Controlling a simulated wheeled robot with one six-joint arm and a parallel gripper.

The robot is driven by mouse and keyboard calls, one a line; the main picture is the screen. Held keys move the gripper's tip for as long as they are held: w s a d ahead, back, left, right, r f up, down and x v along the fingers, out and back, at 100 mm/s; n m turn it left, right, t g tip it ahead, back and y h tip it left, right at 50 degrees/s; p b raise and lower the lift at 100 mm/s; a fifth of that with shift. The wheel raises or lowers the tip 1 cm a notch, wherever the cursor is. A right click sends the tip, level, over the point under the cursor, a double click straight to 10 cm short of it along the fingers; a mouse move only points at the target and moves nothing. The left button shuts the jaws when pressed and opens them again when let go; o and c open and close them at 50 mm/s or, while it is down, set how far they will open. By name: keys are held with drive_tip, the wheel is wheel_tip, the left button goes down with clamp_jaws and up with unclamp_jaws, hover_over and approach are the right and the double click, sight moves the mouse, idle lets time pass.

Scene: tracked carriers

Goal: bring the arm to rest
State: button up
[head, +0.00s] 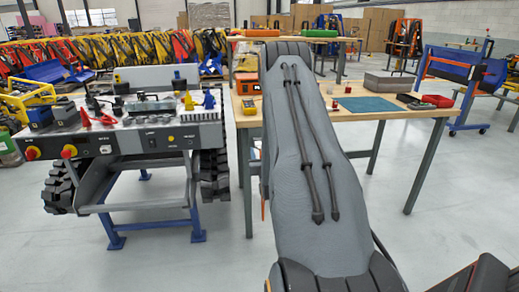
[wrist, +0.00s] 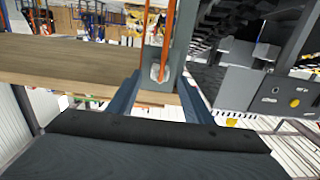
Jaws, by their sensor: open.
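In the head view my own grey arm rises through the middle of the picture, and my gripper cannot be made out there. In the wrist view my gripper (wrist: 160,82) shows as two blue-grey fingers standing apart beyond the dark wrist body. I see nothing held between them. A grey upright part with orange strips (wrist: 157,55) shows beyond the fingers; whether it touches them I cannot tell.
A tracked carrier (head: 150,134) with levers and red knobs stands on a blue stand at left. A wooden workbench (head: 372,112) stands behind my arm, carrying a green mat (head: 368,104) and a grey box (head: 389,83). Floor at front right (head: 455,190) is clear.

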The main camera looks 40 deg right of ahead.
drive_tip(key=shift+v, duration=1.7)
drive_tip(key=s+a+r+n+g+y+p, duration=0.2)
drive_tip(key=a+r+g+y+p, duration=0.15)
drive_tip(key=a, duration=0.85)
drive_tip(key=s+a+r+n+g+y+p, duration=0.1)
drive_tip(key=a+r+g+y+p, duration=0.25)
drive_tip(key=a, duration=0.85)
drive_tip(key=s+a+r+n+g+p, duration=0.1)
drive_tip(key=s+a+r+g, duration=0.1)
drive_tip(key=s+a, duration=0.4)
drive_tip(key=s+a+r+n+g+y+p, duration=0.1)
drive_tip(key=s+a+r+g, duration=0.2)
drive_tip(key=s, duration=1)
drive_tip(key=s+a+r+n+g+y+p, duration=0.1)
drive_tip(key=s+a+r+g, duration=0.2)
drive_tip(key=s+a+r, duration=0.3)
drive_tip(key=s+a, duration=0.3)
drive_tip(key=shift+s+p, duration=0.3)
drive_tip(key=shift+s, duration=0.05)
drive_tip(key=shift+a, duration=0.1)
